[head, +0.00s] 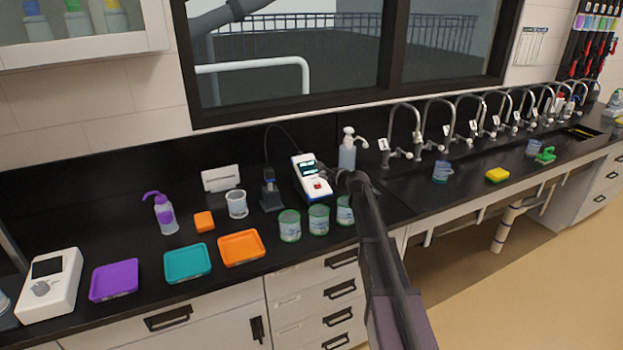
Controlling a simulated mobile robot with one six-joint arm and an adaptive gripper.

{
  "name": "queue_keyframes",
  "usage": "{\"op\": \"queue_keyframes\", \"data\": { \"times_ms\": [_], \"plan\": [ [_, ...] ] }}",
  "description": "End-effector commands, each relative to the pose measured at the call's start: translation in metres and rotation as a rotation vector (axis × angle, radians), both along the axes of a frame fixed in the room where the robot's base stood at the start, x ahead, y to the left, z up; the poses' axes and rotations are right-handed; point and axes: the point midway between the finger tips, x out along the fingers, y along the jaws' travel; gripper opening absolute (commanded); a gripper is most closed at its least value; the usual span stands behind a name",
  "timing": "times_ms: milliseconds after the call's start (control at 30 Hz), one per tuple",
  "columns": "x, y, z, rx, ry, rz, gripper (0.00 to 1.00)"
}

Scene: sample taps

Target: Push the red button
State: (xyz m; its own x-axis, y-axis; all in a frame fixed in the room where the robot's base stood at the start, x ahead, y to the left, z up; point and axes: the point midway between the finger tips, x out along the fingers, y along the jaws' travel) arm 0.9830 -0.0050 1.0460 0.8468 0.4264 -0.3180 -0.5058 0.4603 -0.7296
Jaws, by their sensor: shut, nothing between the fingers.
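The red button (317,185) sits on the lower part of a white meter (307,187) with a dark screen, on the black bench below the window. My arm reaches in from the bottom right. My gripper (322,172) is shut and empty at the meter's right side, just above and right of the red button in the picture. Whether its fingertips touch the meter cannot be told.
Several jars (290,226) stand in front of the meter, one partly behind my arm. A dark stand (270,190) is on its left, a soap pump bottle (347,150) behind. Orange (241,248), teal (187,263) and purple (114,280) trays lie left. Taps (405,130) line the right.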

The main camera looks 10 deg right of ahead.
Motion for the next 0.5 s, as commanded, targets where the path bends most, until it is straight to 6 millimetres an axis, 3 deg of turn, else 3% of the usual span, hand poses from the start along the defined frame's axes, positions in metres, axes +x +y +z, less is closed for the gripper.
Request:
{"op": "queue_keyframes", "data": {
  "times_ms": [167,500],
  "plan": [
    [-0.0053,-0.0016,0.0125,0.000,0.000,0.000,0.00],
    [-0.0062,-0.0023,0.0131,0.000,0.000,0.000,0.00]
  ]
}}
